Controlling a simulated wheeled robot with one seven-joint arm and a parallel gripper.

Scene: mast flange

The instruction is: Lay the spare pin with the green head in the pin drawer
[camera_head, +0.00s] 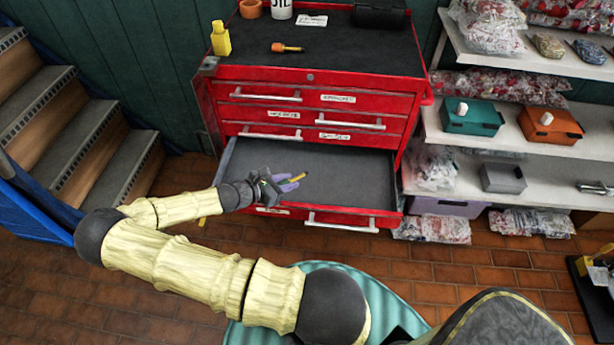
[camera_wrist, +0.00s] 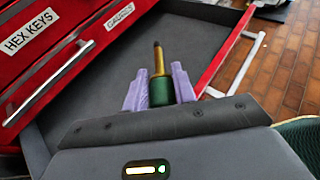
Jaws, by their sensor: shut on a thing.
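My gripper (camera_head: 287,181) is over the open drawer (camera_head: 345,170) of the red tool chest. Its purple fingers are shut on the pin with the green head (camera_wrist: 160,88). In the wrist view the green head sits between the fingers, and the brass shaft with a dark tip points away from my gripper. In the head view only the yellowish shaft (camera_head: 298,176) shows clearly. The drawer has a bare grey floor, with no other thing seen in it. I cannot tell whether the pin touches the drawer floor.
Shut drawers with labels and handles (camera_head: 265,93) are above the open one. Shelves (camera_head: 520,60) with bags and boxes stand at right, stairs (camera_head: 85,130) at left.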

